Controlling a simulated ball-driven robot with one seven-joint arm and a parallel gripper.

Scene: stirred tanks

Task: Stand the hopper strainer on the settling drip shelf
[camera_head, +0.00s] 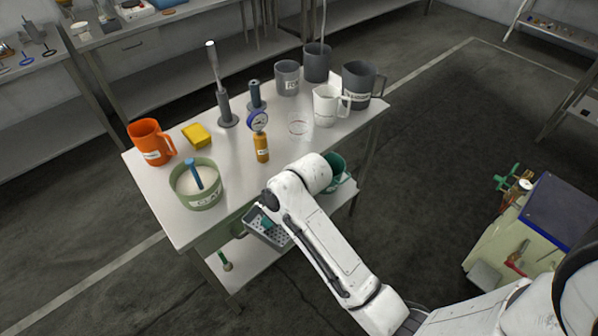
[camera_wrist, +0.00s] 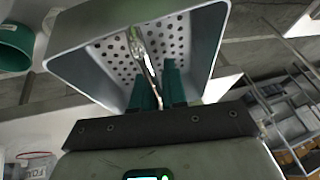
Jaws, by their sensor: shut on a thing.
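The hopper strainer (camera_head: 262,229) is a grey box-shaped basket with a perforated face and a metal bar handle. It also fills the upper middle of the wrist view (camera_wrist: 85,62), tilted. My gripper (camera_wrist: 158,90) has teal fingers shut on the strainer, at its handle bar. In the head view the strainer hangs at the table's front edge, over or in front of the lower shelf (camera_head: 243,268); my arm hides part of it. No label marks the settling drip shelf; I cannot tell whether this lower shelf is it. Contact between strainer and shelf is unclear.
The steel table (camera_head: 228,150) holds a green tub (camera_head: 203,200), orange jug (camera_head: 150,142), yellow sponge (camera_head: 196,134), gauge (camera_head: 258,122) and grey and white jugs. A dark green bucket (camera_head: 336,165) is beside my arm. Open floor lies right. A cart (camera_head: 515,245) stands lower right.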

